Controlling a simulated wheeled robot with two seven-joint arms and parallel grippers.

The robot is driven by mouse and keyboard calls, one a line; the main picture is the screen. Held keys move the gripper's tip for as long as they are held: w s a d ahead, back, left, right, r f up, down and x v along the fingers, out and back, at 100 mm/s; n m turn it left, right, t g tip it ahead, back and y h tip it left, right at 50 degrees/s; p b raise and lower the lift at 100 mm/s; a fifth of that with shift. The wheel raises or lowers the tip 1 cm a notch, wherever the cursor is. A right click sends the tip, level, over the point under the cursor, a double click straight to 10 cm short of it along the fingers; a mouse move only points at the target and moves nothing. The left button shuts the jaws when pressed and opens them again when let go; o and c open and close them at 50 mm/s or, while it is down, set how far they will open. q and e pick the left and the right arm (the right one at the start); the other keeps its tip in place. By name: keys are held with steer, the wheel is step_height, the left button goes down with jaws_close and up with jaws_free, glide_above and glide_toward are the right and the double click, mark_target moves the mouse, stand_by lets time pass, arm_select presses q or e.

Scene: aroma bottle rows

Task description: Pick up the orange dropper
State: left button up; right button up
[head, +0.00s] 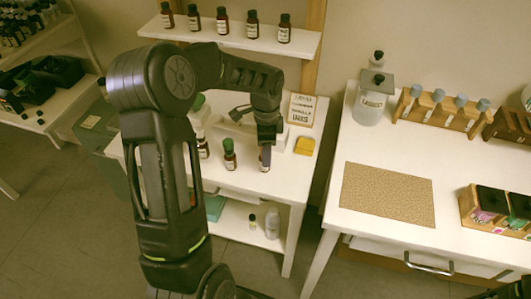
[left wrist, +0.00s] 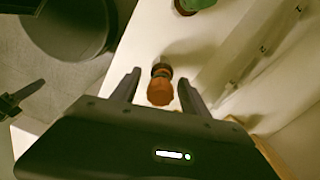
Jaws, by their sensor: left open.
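The orange dropper (left wrist: 160,92) shows in the left wrist view as an orange cap seen from above, over a dark bottle. It stands between the two fingers of my left gripper (left wrist: 159,77), with a gap visible on both sides. My left gripper is open and does not hold it. In the head view the left gripper (head: 267,140) reaches down over a small labelled bottle (head: 265,163) at the right of a row on the white table. Its cap is hidden by the gripper there. My right gripper is not clearly seen.
A green-capped bottle (head: 230,158) stands close to the left, with another bottle (head: 203,149) beyond it. A yellow block (head: 304,146) and a label card (head: 302,108) are to the right. A shelf of brown bottles (head: 232,36) hangs behind. A cork mat (head: 388,194) lies on the right table.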

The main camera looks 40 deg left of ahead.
arm_select(q)
steer(key=shift+c, duration=0.4)
steer(key=c, duration=0.7)
step_height(320, 180, up, 10)
steer(key=shift+r+b, duration=0.1)
steer(key=shift+b, duration=0.6)
